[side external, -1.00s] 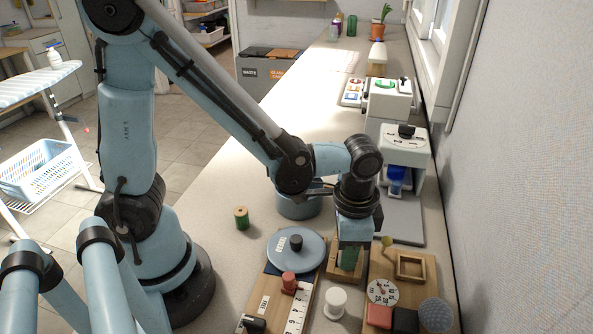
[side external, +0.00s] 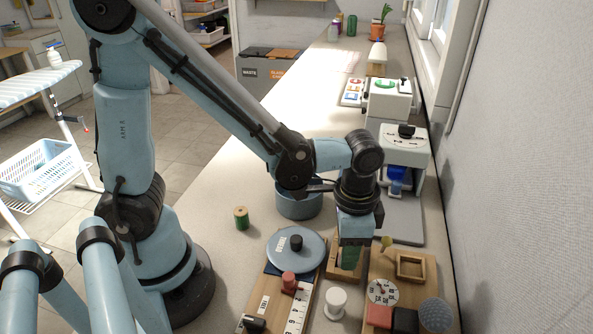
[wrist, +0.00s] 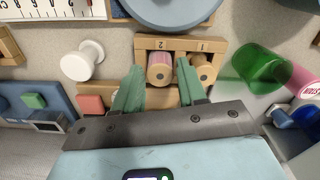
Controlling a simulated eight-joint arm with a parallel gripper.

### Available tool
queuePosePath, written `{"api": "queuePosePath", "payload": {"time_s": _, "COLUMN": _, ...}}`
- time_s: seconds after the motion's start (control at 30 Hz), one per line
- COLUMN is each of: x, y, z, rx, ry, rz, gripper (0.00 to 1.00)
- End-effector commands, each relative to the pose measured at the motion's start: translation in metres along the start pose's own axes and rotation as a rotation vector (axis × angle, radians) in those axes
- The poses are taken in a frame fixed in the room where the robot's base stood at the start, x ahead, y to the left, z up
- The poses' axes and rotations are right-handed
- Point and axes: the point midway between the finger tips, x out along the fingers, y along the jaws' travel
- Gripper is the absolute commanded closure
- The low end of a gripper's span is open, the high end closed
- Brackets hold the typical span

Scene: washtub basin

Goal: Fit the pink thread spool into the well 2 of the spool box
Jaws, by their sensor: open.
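The wooden spool box (wrist: 142,43), its wells marked 2 and 1, is below my gripper in the wrist view. The side view shows part of the box (side external: 331,269) beside my fingers. The pink thread spool (wrist: 159,64), with pale wooden ends, is in well 2. Its exact depth is unclear. A second wooden-ended spool (wrist: 205,62) is in well 1. My gripper (wrist: 160,83) is open, its green fingers on either side of the pink spool with visible gaps. The right finger lies between the two spools. In the side view, my gripper (side external: 349,260) hides the spools.
A white spool (wrist: 83,62) stands left of the box in the wrist view. A blue round lid (side external: 296,249) lies close by. A board with a dial (side external: 382,291) sits to the right. A green spool (side external: 241,218) stands alone on the counter, with free room around it.

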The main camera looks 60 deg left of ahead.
Motion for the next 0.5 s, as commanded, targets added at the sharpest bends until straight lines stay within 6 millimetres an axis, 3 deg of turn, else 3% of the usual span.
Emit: {"api": "queuePosePath", "payload": {"time_s": 0.5, "x": -0.072, "y": 0.0, "z": 0.0, "rx": 0.0, "ry": 0.0, "rz": 0.0, "gripper": 0.59}}
